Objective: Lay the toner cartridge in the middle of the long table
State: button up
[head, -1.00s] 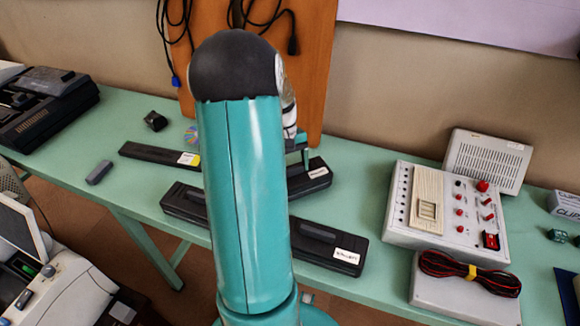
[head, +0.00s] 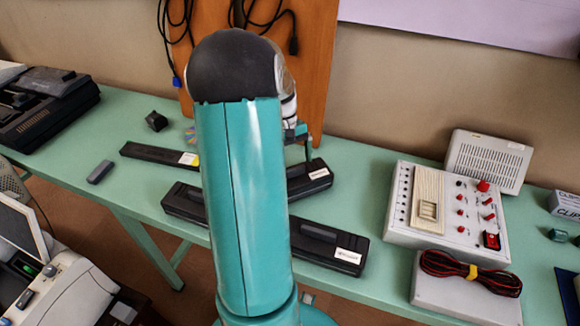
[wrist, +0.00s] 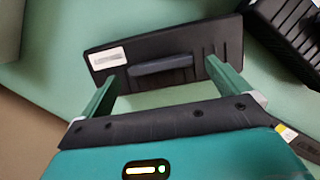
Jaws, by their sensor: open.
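A black toner cartridge (head: 310,177) with a white label lies flat on the long green table (head: 370,142), partly hidden behind my arm in the head view. In the wrist view the cartridge (wrist: 208,38) shows its label at the left and a grey raised handle in the middle. My gripper (wrist: 163,72) is open over it, with one finger near each end of the handle. I cannot tell whether the fingers touch it. In the head view only one finger (head: 307,149) shows, beside my arm and above the cartridge.
A second, longer black cartridge (head: 335,245) lies in front. A thin black bar (head: 150,153) lies left, with a grey block (head: 100,172) nearby. A white control box (head: 400,235) and a case with coiled cable (head: 460,300) stand right. An orange board (head: 320,60) leans behind.

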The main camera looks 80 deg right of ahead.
jog(key=v, duration=0.9)
jog(key=shift+r, duration=0.15)
jog(key=shift+d, duration=0.1)
jog(key=w+a+r+n+t+h, duration=0.15)
jog(key=w+a+r, duration=0.25)
jog(key=w+a, duration=0.65)
jog(key=w+a+r+n+t+h, duration=0.1)
jog(key=w+a+r+n+t, duration=0.2)
jog(key=w+a, duration=0.75)
jog(key=s+a+r+n+t, duration=0.1)
jog(key=s+a+n, duration=0.1)
jog(key=a, duration=1.2)
jog(key=s+a+n+t, duration=0.2)
jog(key=s+a+n, duration=0.1)
jog(key=a, duration=1.1)
jog(key=shift+a+r, duration=0.2)
jog(key=shift+r, duration=0.2)
jog(key=shift+s+d+n, duration=0.1)
jog(key=shift+n, duration=0.15)
